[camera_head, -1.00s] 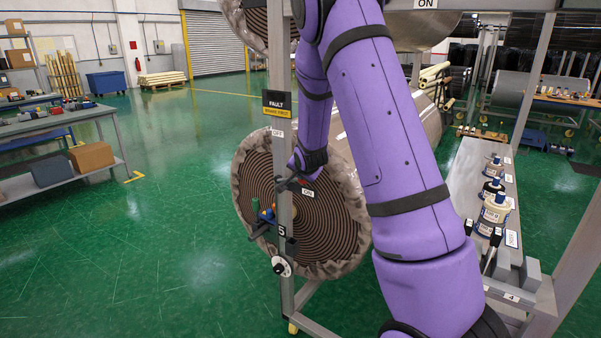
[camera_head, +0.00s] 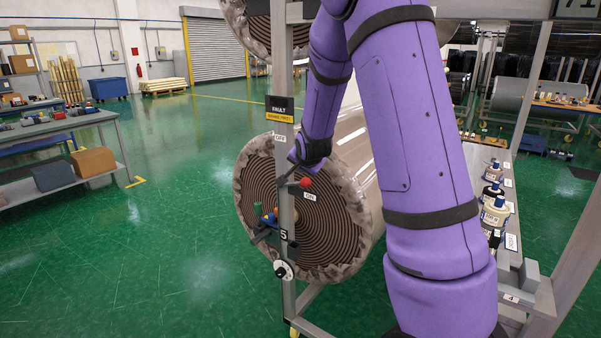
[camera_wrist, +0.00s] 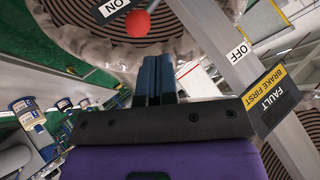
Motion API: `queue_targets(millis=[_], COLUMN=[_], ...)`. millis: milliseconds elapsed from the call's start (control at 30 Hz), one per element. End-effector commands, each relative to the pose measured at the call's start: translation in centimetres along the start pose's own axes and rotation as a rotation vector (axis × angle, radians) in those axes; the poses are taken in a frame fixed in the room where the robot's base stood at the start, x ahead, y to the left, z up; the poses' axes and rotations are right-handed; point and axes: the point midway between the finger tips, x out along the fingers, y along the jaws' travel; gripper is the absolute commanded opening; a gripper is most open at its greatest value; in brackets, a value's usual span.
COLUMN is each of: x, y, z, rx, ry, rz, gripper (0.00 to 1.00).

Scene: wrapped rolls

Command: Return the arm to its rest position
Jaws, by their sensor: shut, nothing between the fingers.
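My gripper (camera_wrist: 155,78) shows in the wrist view with its two dark fingers together and nothing between them. The fingers point toward a wrapped roll's end (camera_wrist: 90,35) and a red knob (camera_wrist: 137,22) beside an ON label (camera_wrist: 115,6); they look apart from the knob. In the head view my purple arm stays bent and reaches down to the roll rack, its dark wrist end close to the post (camera_head: 286,215). The red knob (camera_head: 305,182) shows just below that end. The fingers are hard to make out there.
A FAULT / BRAKE FIRST sign (camera_head: 279,108) hangs on the post, with an OFF label (camera_wrist: 240,51) near it. The large wrapped roll (camera_head: 340,225) lies behind the post. A shelf with several bottles (camera_head: 494,212) stands at right. Green floor (camera_head: 160,255) at left is open.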

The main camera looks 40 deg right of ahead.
Motion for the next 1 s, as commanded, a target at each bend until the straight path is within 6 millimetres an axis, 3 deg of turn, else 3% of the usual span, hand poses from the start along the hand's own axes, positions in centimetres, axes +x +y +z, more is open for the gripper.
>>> queue_targets(millis=[100, 300, 767, 867, 1000], x=[-2.0, -4.2, -5.7, -7.4, -11.6], y=[0.3, 0.8, 0.8, 0.3, -0.4], z=[0.1, 0.2, 0.4, 0.8, 1.9], rx=[0.001, 0.002, -0.008, -0.036, -0.120], ry=[0.001, 0.002, -0.010, -0.040, -0.117], rz=[-0.002, -0.002, -0.003, -0.009, -0.022], gripper=[0.00, 0.00, 0.00, 0.00, 0.00])
